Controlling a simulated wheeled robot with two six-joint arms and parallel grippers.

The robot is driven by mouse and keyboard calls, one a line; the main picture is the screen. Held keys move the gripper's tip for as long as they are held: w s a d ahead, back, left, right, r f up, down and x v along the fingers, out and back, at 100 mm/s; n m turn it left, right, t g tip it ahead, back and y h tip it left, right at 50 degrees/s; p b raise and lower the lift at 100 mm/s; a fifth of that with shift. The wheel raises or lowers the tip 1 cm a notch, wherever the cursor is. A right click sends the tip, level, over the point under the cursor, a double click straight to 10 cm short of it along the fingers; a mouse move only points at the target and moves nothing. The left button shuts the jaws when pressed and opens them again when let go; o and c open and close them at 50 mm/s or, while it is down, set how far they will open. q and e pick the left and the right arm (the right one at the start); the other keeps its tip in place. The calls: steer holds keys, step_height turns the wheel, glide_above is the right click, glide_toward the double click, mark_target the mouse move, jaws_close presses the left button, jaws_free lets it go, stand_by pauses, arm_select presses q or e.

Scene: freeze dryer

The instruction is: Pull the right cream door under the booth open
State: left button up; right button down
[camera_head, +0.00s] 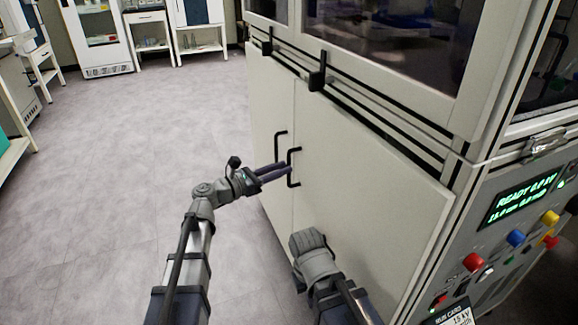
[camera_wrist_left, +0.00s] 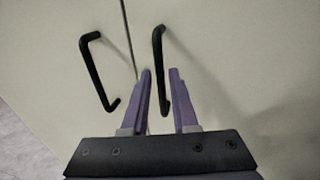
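The right cream door (camera_head: 360,190) under the booth is closed, flush with the left cream door (camera_head: 267,112). Its black bar handle (camera_head: 291,155) stands upright near the seam between the doors. My left gripper (camera_head: 287,168) is at this handle. In the left wrist view, the purple fingers (camera_wrist_left: 161,80) are open, one on each side of the right handle (camera_wrist_left: 160,50), with visible space between them and the bar. The left door's handle (camera_wrist_left: 92,70) is outside the fingers, to the left. My right arm shows low in the head view, but its fingers do not.
The booth's window and black rails (camera_head: 330,80) are above the doors. A control panel (camera_head: 510,225) with coloured knobs is at the right. The grey floor (camera_head: 120,150) left of the doors is clear. White cabinets (camera_head: 100,40) stand far back.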

mark_target(289, 183)
arm_select(q)
steer(key=shift+x, duration=1.6)
jaws_close()
